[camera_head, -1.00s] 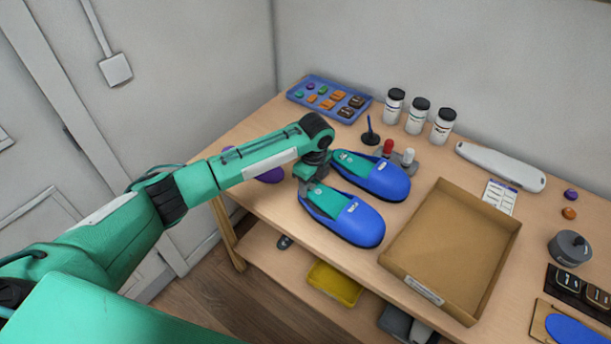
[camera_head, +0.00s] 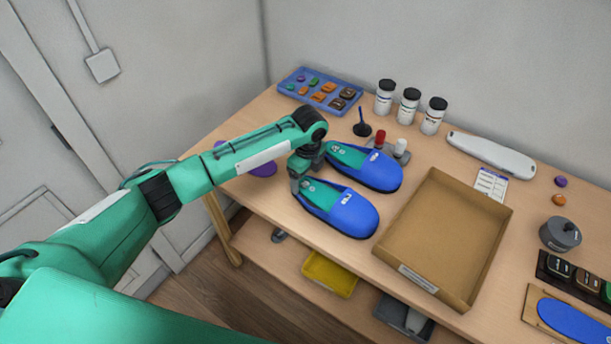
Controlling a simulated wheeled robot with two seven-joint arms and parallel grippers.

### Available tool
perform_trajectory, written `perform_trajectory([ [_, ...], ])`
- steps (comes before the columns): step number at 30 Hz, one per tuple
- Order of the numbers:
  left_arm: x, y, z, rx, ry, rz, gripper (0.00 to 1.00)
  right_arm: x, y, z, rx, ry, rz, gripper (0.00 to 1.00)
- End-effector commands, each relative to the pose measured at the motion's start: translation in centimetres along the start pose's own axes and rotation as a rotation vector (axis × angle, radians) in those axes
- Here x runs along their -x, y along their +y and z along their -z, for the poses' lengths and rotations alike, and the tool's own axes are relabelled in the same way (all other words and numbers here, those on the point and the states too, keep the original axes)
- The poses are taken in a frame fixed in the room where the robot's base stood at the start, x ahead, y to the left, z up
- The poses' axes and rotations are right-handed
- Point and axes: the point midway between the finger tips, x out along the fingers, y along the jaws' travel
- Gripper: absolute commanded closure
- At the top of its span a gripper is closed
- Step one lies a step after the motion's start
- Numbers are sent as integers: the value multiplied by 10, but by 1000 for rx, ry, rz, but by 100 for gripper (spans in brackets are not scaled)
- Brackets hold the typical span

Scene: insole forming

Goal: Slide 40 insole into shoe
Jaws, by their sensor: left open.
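Two blue shoes with teal insoles lie side by side on the wooden table. The near shoe (camera_head: 347,216) and the far shoe (camera_head: 378,172) both have their toes to the right. A teal insole (camera_head: 319,194) shows in the near shoe's opening, and another teal insole (camera_head: 346,156) shows in the far one. My left gripper (camera_head: 297,187) points down at the heel end of the near shoe. It is open, and its fingertips are small and partly hidden, so I cannot tell whether they touch the insole. My right gripper is not in view.
An empty cardboard tray (camera_head: 447,236) stands right of the shoes. Behind them are a dark stand (camera_head: 362,127), white bottles (camera_head: 409,106) and a blue parts tray (camera_head: 319,91). A purple piece (camera_head: 263,169) lies partly behind my left arm. A yellow bin (camera_head: 330,273) sits on the lower shelf.

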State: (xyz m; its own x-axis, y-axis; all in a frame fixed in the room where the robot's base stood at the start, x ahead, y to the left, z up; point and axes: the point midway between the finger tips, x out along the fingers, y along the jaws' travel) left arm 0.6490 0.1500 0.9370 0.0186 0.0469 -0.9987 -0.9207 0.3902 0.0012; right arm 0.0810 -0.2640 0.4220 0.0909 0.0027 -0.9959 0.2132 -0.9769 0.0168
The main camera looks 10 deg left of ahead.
Motion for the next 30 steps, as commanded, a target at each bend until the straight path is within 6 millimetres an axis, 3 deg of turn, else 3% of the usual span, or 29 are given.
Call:
perform_trajectory([
  [5,25,-1,0,-1,-1,5,22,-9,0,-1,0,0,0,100],
  [12,81,-1,0,-1,-1,6,22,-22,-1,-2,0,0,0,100],
  [18,117,-1,0,-1,-1,3,22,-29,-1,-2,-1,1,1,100],
  [24,133,0,0,1,0,1,22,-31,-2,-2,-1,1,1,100],
  [30,135,0,0,0,0,0,22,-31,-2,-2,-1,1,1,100],
])
